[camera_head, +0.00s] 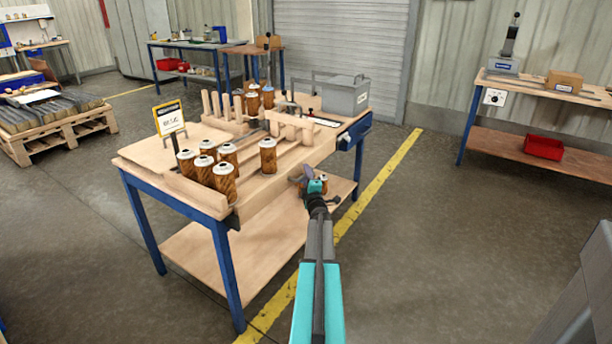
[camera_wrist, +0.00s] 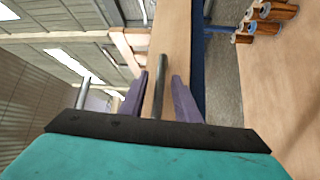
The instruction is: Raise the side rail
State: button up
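The long pale wooden side rail (camera_head: 268,192) runs along the near right edge of the blue-legged workbench. In the wrist view a wooden board (camera_wrist: 177,35), which looks like this rail, runs away from me. My gripper (camera_head: 315,184) is beside the bench's right side, near the rail. In the wrist view its two purple fingers (camera_wrist: 160,96) are apart. A grey metal rod (camera_wrist: 160,75) shows between them, with gaps on both sides. I cannot tell how the rod joins the rail.
Several brown cartridges with white tops (camera_head: 224,178) stand on the bench behind the rail. A yellow sign (camera_head: 169,119) stands at the left and a grey box (camera_head: 345,94) at the back right. Below is a lower shelf (camera_head: 262,250). The floor on the right is clear.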

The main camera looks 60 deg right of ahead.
jog(key=shift+w, duration=0.1)
grip_shut()
jog(key=shift+r, duration=0.1)
jog(key=shift+d+r, duration=0.1)
jog(key=shift+r, duration=2.5)
grip_release()
jog(key=shift+r, duration=0.1)
jog(key=v, duration=1.4)
